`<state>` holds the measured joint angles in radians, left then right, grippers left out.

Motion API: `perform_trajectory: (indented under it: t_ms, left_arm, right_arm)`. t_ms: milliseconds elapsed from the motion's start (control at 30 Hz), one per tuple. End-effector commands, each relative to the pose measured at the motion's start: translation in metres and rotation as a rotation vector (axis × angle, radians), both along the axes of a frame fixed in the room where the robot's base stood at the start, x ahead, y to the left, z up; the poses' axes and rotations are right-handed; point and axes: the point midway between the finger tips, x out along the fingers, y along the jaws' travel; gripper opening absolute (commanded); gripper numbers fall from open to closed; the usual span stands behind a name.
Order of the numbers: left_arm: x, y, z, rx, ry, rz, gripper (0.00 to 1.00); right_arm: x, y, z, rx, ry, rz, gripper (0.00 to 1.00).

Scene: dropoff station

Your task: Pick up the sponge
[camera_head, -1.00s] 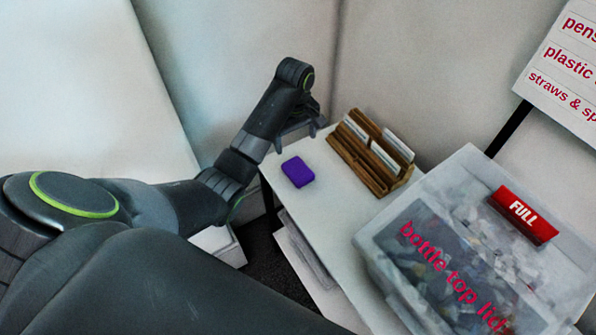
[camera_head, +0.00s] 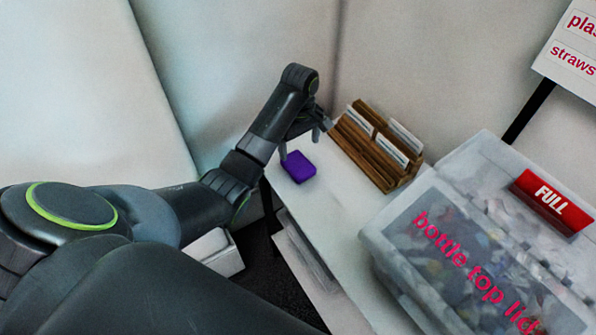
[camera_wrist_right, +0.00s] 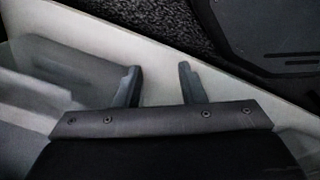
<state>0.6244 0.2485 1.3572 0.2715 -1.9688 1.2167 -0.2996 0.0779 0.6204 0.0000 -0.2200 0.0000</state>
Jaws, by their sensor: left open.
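The purple sponge (camera_head: 299,167) lies flat on the white table (camera_head: 330,215), near its left edge in the head view. My left gripper (camera_head: 301,144) is open and empty, right behind the sponge with its fingers pointing down. One fingertip shows close by the sponge's far left corner; I cannot tell whether it touches. In the right wrist view my right gripper (camera_wrist_right: 160,80) has its two fingers apart with nothing between them, over a pale surface edge. The sponge does not show in that view.
A wooden card holder (camera_head: 375,150) with white cards stands just right of the sponge. A clear bin of bottle tops (camera_head: 440,245) with a red FULL sign (camera_head: 552,202) fills the lower right. Pale walls close off the back. Clear table top lies in front of the sponge.

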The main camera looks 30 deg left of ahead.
Motion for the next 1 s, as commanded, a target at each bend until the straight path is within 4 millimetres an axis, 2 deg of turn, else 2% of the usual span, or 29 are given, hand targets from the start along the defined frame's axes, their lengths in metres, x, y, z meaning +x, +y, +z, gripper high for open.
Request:
perform_trajectory:
  t_ms: [100,367,633,933,1000]
  left_arm:
    - [0.0,0.0,-0.018,0.0,0.002,0.001,0.85]
    - [-0.001,0.0,-0.037,0.0,0.002,0.0,0.85]
    - [-0.003,0.001,-0.075,0.0,0.001,0.001,0.85]
    - [-0.002,0.001,-0.082,0.001,-0.002,0.0,0.85]
    - [-0.002,0.001,-0.081,0.001,-0.002,0.0,0.77]
  right_arm:
    - [0.0,-0.002,0.002,-0.002,0.0,0.001,0.36]
    - [0.0,-0.003,0.005,-0.004,0.0,0.002,0.36]
    - [0.0,-0.003,0.008,-0.004,0.0,0.002,0.36]
    - [-0.001,-0.003,0.008,-0.003,0.001,0.001,0.36]
    - [-0.001,-0.003,0.008,-0.003,0.001,0.001,0.36]
